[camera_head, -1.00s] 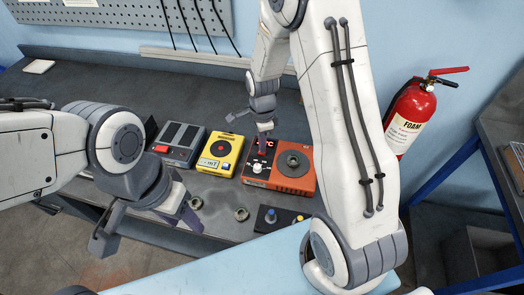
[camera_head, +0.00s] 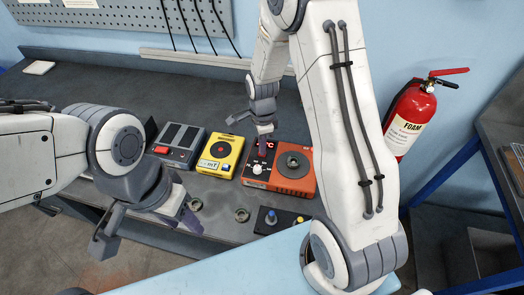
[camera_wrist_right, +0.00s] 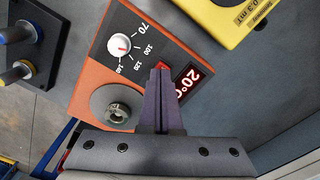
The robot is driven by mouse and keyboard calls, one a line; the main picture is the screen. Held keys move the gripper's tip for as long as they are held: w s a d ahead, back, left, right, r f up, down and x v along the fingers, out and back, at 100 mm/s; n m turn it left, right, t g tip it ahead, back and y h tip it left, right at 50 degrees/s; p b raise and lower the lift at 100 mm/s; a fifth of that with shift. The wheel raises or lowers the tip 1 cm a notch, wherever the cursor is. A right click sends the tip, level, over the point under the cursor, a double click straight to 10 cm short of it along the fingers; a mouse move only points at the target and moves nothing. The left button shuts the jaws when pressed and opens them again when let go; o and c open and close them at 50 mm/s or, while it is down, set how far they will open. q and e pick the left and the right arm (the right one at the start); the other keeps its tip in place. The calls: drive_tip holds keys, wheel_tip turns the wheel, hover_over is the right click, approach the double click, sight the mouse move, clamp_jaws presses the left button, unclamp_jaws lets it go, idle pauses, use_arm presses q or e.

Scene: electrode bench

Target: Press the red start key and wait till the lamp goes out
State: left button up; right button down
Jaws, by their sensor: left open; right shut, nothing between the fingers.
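My left gripper (camera_head: 148,222) is open and empty at the bench's front edge. I cannot make out a separate lamp.
A yellow meter (camera_head: 233,147) and a dark grey box (camera_head: 184,136) with a red key (camera_head: 161,149) stand left of the orange box. A dark block with blue and yellow knobs (camera_head: 265,222) and two metal rings lie in front.

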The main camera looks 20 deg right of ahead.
drive_tip(key=shift+r+p, duration=2.2)
drive_tip(key=shift+r, duration=0.6)
drive_tip(key=shift+a, duration=0.1)
drive_tip(key=s+a+r+n+b, duration=0.3)
drive_tip(key=s+a+r+n, duration=0.6)
drive_tip(key=s+a+n, duration=0.4)
drive_tip(key=s+r+n+y+b, duration=0.1)
drive_tip(key=s+r+n, duration=0.1)
drive_tip(key=s+n, duration=0.8)
drive_tip(key=n, duration=0.3)
drive_tip(key=shift+s+a+r+b, duration=0.2)
drive_tip(key=shift+s+a+b, duration=0.2)
idle(2.1)
